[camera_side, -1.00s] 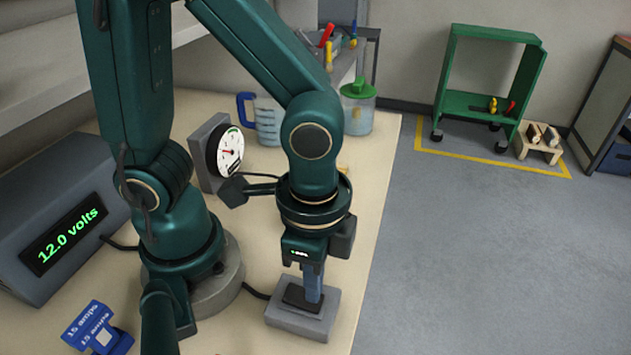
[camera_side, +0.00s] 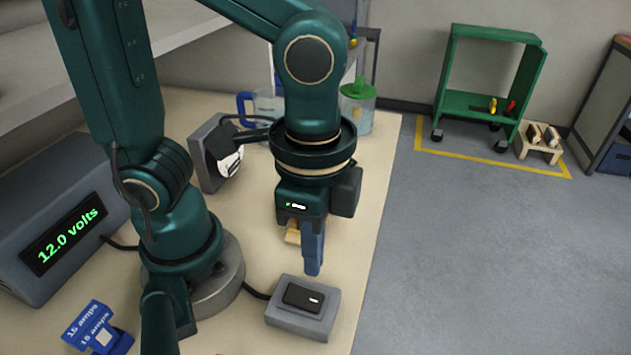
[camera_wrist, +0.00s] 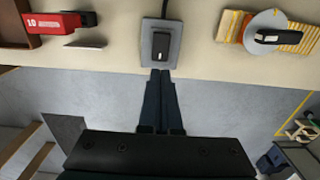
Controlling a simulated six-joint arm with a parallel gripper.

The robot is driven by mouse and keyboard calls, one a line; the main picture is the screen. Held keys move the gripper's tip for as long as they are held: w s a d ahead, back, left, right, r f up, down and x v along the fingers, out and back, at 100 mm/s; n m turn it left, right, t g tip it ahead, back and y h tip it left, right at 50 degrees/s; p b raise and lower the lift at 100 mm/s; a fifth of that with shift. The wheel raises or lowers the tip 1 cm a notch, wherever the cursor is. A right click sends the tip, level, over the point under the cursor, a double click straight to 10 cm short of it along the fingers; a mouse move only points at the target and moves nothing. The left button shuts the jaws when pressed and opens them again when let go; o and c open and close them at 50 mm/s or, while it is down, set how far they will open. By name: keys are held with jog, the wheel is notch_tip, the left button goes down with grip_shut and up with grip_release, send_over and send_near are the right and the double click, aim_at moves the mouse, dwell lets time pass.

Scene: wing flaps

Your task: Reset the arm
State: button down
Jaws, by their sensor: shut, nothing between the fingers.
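My gripper (camera_side: 312,268) is shut and empty, with its blue fingers together and pointing down. In the side view it hangs above and behind the grey switch box (camera_side: 300,322), apart from it. The black rocker switch (camera_side: 303,297) on the box is uncovered and shows a small white mark. In the wrist view my fingertips (camera_wrist: 161,74) are just below the switch box (camera_wrist: 176,50) in the picture, with the black rocker (camera_wrist: 161,46) in plain sight.
A voltage display (camera_side: 66,235) reads 12.0 volts. A dial gauge (camera_side: 228,163) is partly hidden by my arm. A blue 15 amps block (camera_side: 98,328) sits front left. The wrist view shows a red block (camera_wrist: 55,22) and a ribbed wooden piece with a disc (camera_wrist: 290,38).

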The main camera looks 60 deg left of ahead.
jog(key=w+a+r+n+t, duration=0.2)
jog(key=a+r+n+t, duration=0.2)
jog(key=a+n, duration=0.5)
jog(key=shift+w+a+r+t, duration=0.2)
jog(key=shift+r+t, duration=0.05)
jog(key=shift+t, duration=0.55)
